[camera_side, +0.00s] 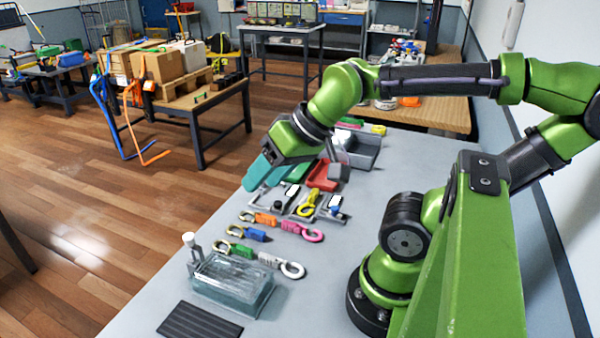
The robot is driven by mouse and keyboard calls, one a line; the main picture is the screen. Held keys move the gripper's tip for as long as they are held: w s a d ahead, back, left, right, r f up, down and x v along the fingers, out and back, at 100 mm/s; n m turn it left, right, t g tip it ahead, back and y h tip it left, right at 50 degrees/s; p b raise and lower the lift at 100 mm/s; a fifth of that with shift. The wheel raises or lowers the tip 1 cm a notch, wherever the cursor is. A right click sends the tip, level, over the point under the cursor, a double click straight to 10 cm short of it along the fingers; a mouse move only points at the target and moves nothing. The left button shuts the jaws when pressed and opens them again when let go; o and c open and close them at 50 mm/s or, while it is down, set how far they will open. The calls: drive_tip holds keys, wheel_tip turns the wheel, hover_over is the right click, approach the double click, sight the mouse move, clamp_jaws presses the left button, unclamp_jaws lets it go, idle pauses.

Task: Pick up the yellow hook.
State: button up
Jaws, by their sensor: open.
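The yellow hook (307,204) lies on the grey table, among the small metal holders and colored hooks in the middle of the picture. My gripper (268,178) is open, above the table's left edge, up and to the left of the yellow hook and apart from it. Teal pieces show below the gripper; I cannot tell clearly which are its fingers and which lie behind. The gripper holds nothing that I can see.
Orange (265,219), pink (303,231), blue (249,233), green (236,248) and white (282,264) hooks lie nearer. A clear box (232,283) and dark mat (200,322) stand in front. A red bin (323,176) and grey bin (361,152) are behind.

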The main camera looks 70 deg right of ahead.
drive_tip(key=shift+c, duration=0.3)
drive_tip(key=m+g+h, duration=0.2)
drive_tip(key=m+g, duration=0.5)
drive_tip(key=m, duration=0.7)
hover_over(313, 193)
wheel_tip(313, 193, down, 7)
drive_tip(key=f, duration=1)
drive_tip(key=shift+a+f, duration=0.25)
drive_tip(key=shift+f, duration=0.05)
drive_tip(key=shift+d+f, duration=0.2)
drive_tip(key=shift+f, duration=2.65)
clamp_jaws()
